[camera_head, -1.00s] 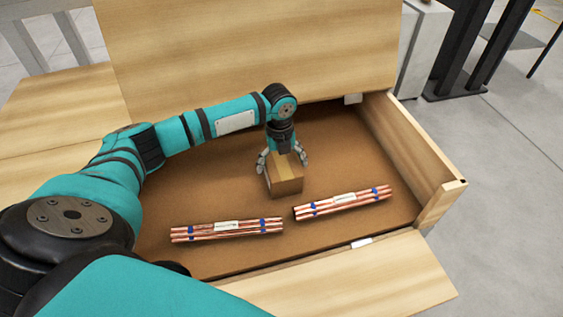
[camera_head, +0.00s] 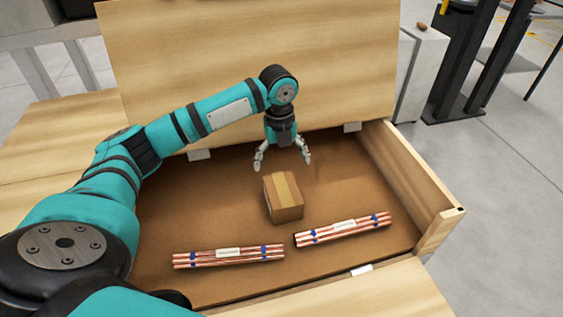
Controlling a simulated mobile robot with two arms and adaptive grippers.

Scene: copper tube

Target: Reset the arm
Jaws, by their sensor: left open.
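My left arm (camera_head: 205,118) is teal and black and reaches in from the left over a wooden box. My left gripper (camera_head: 282,164) is open and empty, fingers pointing down, above and behind a small cardboard box (camera_head: 284,198) with a tan tape strip. The cardboard box sits on the brown floor of the wooden box, apart from the fingers. My right gripper is not in view.
Two bundles of copper tubes with blue ties lie in front of the cardboard box, one at the left (camera_head: 228,257) and one at the right (camera_head: 343,230). The wooden box (camera_head: 415,180) has a raised lid (camera_head: 250,50) behind and open flaps. Brown floor is clear at the right.

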